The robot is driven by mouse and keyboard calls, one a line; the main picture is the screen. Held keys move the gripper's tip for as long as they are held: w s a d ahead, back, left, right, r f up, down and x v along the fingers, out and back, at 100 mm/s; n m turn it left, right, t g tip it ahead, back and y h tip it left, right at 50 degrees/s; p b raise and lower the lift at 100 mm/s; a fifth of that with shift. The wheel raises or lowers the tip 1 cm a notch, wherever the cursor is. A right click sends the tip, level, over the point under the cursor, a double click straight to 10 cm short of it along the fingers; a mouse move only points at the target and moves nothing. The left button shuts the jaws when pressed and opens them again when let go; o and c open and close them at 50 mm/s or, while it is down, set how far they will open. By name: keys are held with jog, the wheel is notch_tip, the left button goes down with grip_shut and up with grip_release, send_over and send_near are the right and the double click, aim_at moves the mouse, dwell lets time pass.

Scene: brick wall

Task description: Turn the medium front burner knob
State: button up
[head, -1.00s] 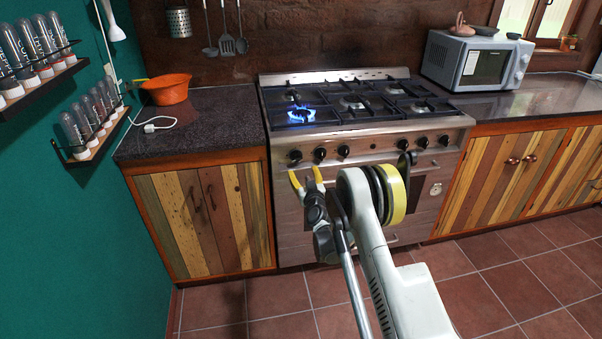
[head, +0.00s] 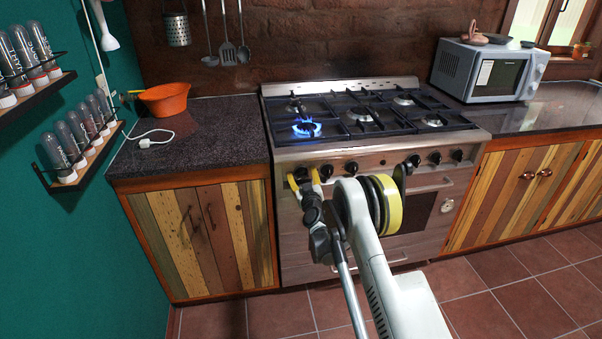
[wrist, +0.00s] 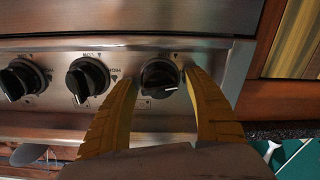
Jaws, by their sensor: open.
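The stove (head: 375,170) has a row of black knobs along its front panel. My gripper (head: 304,179) is open, with its yellow fingers at the leftmost knob (head: 300,172) in the head view. In the wrist view the picture is turned, and this knob (wrist: 160,76) sits between the two fingertips (wrist: 161,78), one on each side. Its white mark points sideways. I cannot tell whether the fingers touch it. Two more knobs, one near (wrist: 88,78) and one farther off (wrist: 22,80), stand to the left there. A blue flame (head: 306,129) burns on the front left burner.
The oven handle (head: 430,187) runs below the knobs. An orange pot (head: 165,99) and a white cable (head: 155,138) lie on the left counter (head: 215,130). A microwave (head: 490,70) stands on the right counter. The floor (head: 490,280) in front is clear.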

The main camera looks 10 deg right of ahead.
jog(key=shift+s, duration=0.1)
jog(key=c, duration=1.2)
jog(key=m, duration=0.5)
jog(key=shift+d+m, duration=0.1)
jog(key=shift+m, duration=0.3)
jog(key=m, duration=0.4)
jog(key=shift+d+m, duration=0.1)
jog(key=shift+m, duration=0.6)
jog(key=o, duration=1.2)
